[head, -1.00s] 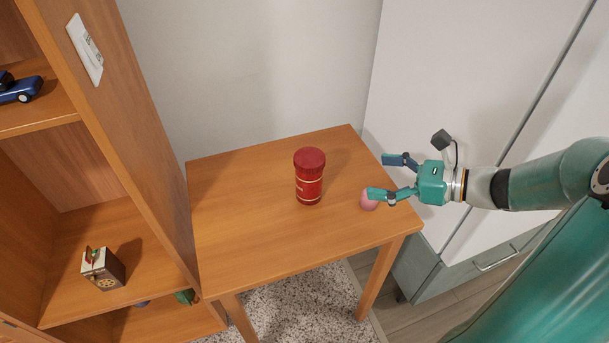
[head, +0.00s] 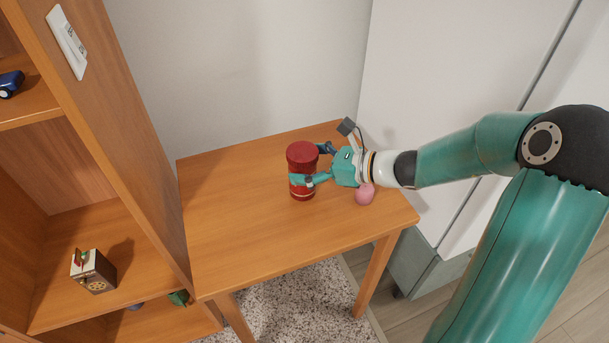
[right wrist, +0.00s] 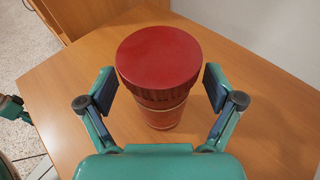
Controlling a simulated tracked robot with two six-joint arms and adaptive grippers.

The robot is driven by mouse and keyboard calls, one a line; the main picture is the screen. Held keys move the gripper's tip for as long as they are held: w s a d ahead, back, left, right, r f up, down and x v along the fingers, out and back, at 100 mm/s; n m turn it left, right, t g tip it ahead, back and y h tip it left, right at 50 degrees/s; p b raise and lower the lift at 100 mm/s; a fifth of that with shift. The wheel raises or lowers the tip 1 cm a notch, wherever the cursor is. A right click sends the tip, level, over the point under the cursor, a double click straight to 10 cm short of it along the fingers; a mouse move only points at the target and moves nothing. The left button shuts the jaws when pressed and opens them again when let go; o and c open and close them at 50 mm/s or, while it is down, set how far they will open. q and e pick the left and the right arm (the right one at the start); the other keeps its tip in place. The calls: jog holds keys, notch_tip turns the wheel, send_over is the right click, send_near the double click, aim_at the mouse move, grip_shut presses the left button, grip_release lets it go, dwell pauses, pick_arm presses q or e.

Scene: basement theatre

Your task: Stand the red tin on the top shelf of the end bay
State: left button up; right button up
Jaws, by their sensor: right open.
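The red tin (head: 302,157) stands upright on the wooden table (head: 230,215), with a wide red lid. My right gripper (head: 314,164) is at the tin from the right, its fingers on either side of it. In the right wrist view the tin (right wrist: 158,65) sits between the two open fingertips (right wrist: 160,90), with a gap visible on each side. The wooden shelf unit (head: 120,140) stands at the left, with a white label plate (head: 67,42) on its side panel. Its top shelf is not clearly in view. My left gripper is not in the head view.
A pink ball (head: 365,194) lies on the table just beside my right gripper. A small patterned box (head: 93,271) and a blue toy car (head: 10,83) sit on shelves of the unit. A pale cabinet (head: 450,80) stands right of the table. The table's left part is clear.

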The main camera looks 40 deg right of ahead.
jog(key=shift+w+a+f, duration=0.15)
jog(key=shift+w+a, duration=0.05)
jog(key=shift+w, duration=0.15)
jog(key=c, duration=1.4)
